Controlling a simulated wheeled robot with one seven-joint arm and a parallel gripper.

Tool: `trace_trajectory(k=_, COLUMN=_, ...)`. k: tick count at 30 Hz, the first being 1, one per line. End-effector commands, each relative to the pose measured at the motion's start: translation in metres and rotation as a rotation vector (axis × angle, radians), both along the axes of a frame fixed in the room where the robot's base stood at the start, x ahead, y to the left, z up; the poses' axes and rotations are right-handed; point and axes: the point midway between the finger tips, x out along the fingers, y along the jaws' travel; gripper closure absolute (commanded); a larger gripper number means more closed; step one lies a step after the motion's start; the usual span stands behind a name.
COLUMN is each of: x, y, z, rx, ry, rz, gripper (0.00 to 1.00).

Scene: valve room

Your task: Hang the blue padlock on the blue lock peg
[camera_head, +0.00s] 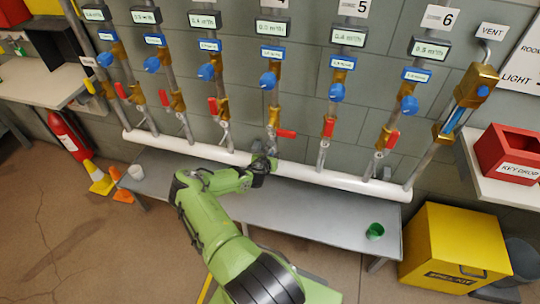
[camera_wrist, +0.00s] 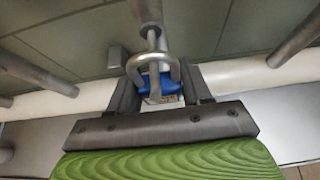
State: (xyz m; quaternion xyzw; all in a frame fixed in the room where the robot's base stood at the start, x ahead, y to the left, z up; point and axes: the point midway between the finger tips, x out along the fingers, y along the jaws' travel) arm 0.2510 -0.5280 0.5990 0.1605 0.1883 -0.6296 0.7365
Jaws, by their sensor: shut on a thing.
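The blue padlock (camera_wrist: 158,84) shows in the wrist view, held upright between the two dark fingers of my gripper (camera_wrist: 161,88). Its grey shackle (camera_wrist: 174,62) stands up above the fingers. A grey metal pipe (camera_wrist: 148,12) shows behind the shackle; I cannot tell whether they touch. The padlock is too small or hidden to make out there. I cannot identify a blue lock peg in either view.
Several upright pipes with blue knobs and red levers (camera_head: 287,133) run into the white header pipe (camera_head: 310,176). A grey bench (camera_head: 330,205) lies below, with a green cup (camera_head: 375,231). A yellow bin (camera_head: 455,245) and red key drop box (camera_head: 508,153) stand right.

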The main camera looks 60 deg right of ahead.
Motion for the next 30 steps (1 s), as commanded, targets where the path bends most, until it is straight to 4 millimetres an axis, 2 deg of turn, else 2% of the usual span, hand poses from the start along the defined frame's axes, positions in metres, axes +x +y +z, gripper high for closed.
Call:
trace_trajectory(k=8, x=0.0, y=0.001, z=0.0, rx=0.0, ry=0.0, rz=0.0, gripper=0.85)
trace_trajectory(k=30, x=-0.006, y=0.043, z=0.001, rx=-0.001, ry=-0.001, rz=0.001, gripper=0.85)
